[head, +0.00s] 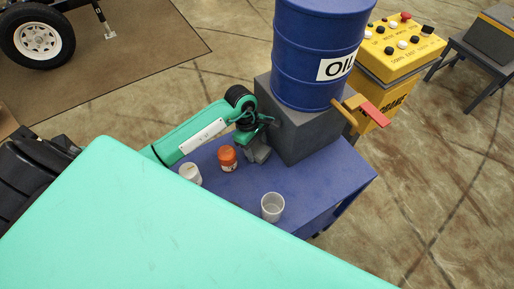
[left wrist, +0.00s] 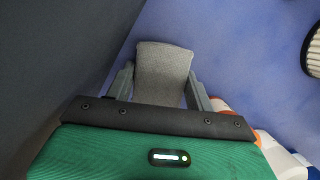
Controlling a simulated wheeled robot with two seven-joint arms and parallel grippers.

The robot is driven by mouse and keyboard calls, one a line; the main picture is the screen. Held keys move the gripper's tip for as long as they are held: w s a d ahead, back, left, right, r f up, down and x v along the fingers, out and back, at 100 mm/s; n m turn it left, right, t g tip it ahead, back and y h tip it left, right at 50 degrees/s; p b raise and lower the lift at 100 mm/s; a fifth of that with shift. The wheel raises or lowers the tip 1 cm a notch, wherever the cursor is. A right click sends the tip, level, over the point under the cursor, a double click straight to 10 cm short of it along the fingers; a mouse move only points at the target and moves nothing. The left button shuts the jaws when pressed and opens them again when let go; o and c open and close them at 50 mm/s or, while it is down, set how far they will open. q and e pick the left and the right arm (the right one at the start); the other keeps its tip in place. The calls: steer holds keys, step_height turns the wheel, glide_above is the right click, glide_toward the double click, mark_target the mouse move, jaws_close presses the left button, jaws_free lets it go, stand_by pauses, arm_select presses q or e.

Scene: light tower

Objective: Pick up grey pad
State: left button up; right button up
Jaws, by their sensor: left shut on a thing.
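The grey pad (left wrist: 163,72) is a small block with a rough light-grey top, held between the two fingers of my left gripper (left wrist: 160,88) in the left wrist view. The blue table surface lies beneath it. In the head view my left gripper (head: 258,152) is low over the blue table (head: 318,185), beside the dark grey box under the oil drum. The pad (head: 261,155) shows only in small part there. My right gripper is not in view.
An orange-lidded jar (head: 227,158) stands close to the left gripper. A white cup (head: 190,173) and a clear cup (head: 272,207) are on the table. The dark grey box (head: 300,125) bears a blue oil drum (head: 315,55). A red-handled valve (head: 372,114) sticks out right.

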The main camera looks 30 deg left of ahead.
mark_target(256, 148)
arm_select(q)
steer(key=shift+a+r, duration=0.1)
step_height(256, 148, up, 11)
steer(key=b, duration=0.3)
steer(key=s+a+b, duration=0.2)
steer(key=s+a, duration=0.3)
steer(key=s, duration=0.3)
steer(key=s+a+b, duration=0.3)
steer(key=s+a, duration=0.1)
steer(key=s, duration=0.4)
steer(key=shift+s+a, duration=0.4)
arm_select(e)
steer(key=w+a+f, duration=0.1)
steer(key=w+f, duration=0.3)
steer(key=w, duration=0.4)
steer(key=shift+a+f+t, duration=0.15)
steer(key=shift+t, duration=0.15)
arm_select(q)
steer(key=shift+s, duration=0.2)
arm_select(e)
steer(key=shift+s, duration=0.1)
